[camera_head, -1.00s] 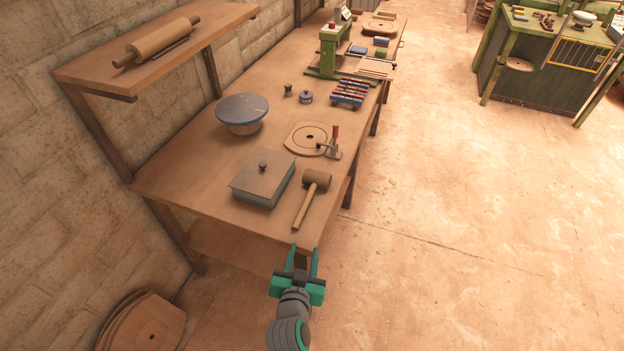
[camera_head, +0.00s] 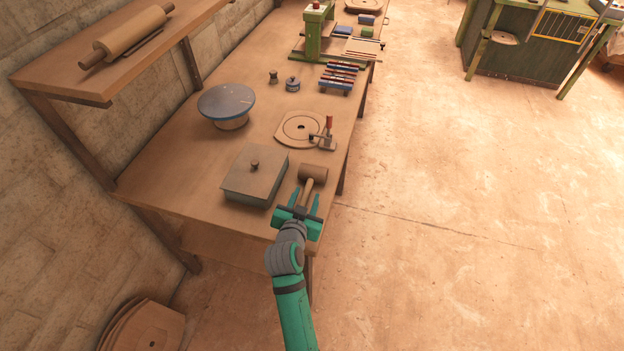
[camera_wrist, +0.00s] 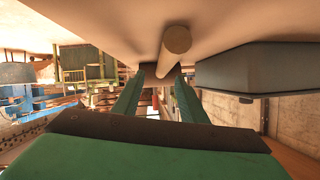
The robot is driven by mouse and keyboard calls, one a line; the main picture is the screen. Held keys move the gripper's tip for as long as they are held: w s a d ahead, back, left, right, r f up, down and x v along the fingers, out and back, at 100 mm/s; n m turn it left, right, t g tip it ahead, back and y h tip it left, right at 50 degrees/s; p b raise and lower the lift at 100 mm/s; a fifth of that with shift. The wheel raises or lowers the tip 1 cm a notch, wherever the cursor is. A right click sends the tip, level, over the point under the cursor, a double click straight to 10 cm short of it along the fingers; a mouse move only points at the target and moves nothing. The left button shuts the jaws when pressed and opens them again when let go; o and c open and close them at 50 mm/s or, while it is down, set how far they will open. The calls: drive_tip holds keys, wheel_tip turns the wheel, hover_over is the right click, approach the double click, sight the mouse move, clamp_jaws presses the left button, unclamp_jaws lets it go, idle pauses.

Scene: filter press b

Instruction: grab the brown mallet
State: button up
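The brown mallet (camera_head: 314,172) lies on the workbench near its front end, its head toward the back and its handle toward me. My gripper (camera_head: 306,194) is open over the handle, one finger on each side of it in the head view. In the wrist view, which shows the bench top along the upper edge, the round handle end (camera_wrist: 178,39) is close, and the mallet head (camera_wrist: 158,76) lies beyond the open fingertips. I see no finger touching the handle. My gripper hides the near part of the handle in the head view.
A lidded grey box (camera_head: 255,177) stands close left of the mallet. A round plate with a small red-handled clamp (camera_head: 328,132) lies behind it. A blue-topped turntable (camera_head: 227,101) is farther left. The bench (camera_head: 180,170) has free room left of the box.

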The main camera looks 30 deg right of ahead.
sight(308, 189)
drive_tip(key=x, duration=0.5)
drive_tip(key=shift+w+a, duration=0.1)
clamp_jaws()
drive_tip(key=shift+r, duration=0.15)
